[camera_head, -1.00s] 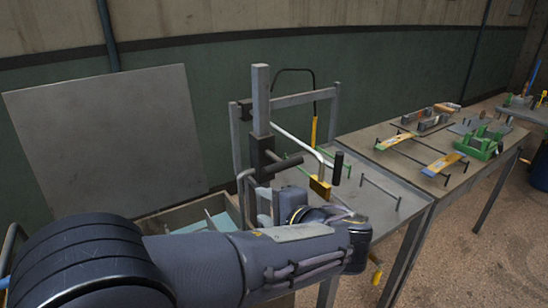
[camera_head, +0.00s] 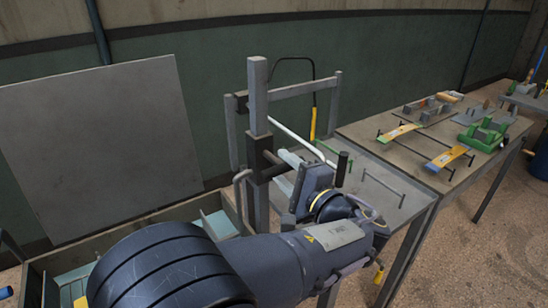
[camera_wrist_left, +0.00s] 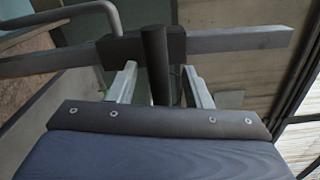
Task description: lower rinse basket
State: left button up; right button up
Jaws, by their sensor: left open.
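A grey upright post (camera_head: 258,100) carries a black sliding block (camera_head: 260,150) with a dark bar handle (camera_head: 272,172) sticking out. The wrist view shows the post (camera_wrist_left: 235,40) lying across the picture, with the block (camera_wrist_left: 115,50) and the dark bar (camera_wrist_left: 155,65). My left gripper (camera_head: 285,170) is open. In the wrist view its pale fingers (camera_wrist_left: 160,85) stand either side of the bar, with a gap on each side. I cannot make out contact. I cannot clearly pick out the rinse basket. My right gripper is out of view.
An open bin (camera_head: 30,285) with pale blue pieces lies at lower left, below a grey panel (camera_head: 100,150). A metal table (camera_head: 385,190) stands beside the post. A bench (camera_head: 400,155) with green and yellow tools is at right. Floor is free at far right.

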aim_at(275, 158)
pick_arm(q)
jog(key=shift+p+x, duration=0.3)
jog(key=shift+x, duration=1.85)
grip_shut()
